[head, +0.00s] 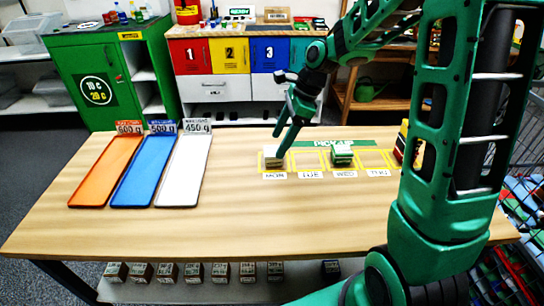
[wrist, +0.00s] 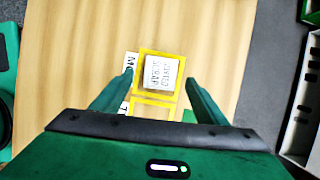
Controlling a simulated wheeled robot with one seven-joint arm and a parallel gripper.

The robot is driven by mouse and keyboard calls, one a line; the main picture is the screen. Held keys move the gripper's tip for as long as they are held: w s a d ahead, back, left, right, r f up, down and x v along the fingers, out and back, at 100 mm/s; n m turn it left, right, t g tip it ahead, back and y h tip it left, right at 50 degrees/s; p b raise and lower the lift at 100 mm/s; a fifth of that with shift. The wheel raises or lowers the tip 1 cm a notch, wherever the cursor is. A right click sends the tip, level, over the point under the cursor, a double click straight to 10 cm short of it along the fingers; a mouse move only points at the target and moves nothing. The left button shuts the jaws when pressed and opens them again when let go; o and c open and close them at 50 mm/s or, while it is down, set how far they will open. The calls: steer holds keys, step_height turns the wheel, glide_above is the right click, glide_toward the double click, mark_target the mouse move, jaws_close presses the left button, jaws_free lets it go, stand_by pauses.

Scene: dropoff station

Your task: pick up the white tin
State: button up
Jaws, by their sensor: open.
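The white tin (head: 273,153) stands in the leftmost yellow-outlined slot of the pickup strip on the wooden table. In the wrist view its white labelled top (wrist: 159,72) faces the camera inside a yellow square. My gripper (head: 280,143) is over the tin and hides part of it in the head view. In the wrist view my gripper (wrist: 160,76) is open, with one finger to each side of the tin and visible gaps between. I cannot tell exactly how high the fingertips are above the tin.
A green tin (head: 342,154) stands in the third slot. A red and yellow item (head: 402,145) is partly behind my arm. Orange (head: 105,170), blue (head: 148,172) and white (head: 186,172) trays lie at left. The table's middle (head: 235,190) is clear.

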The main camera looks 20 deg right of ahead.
mark_target(274, 150)
steer(key=shift+x, duration=2.85)
steer(key=shift+c, duration=0.7)
steer(key=c, duration=1.1)
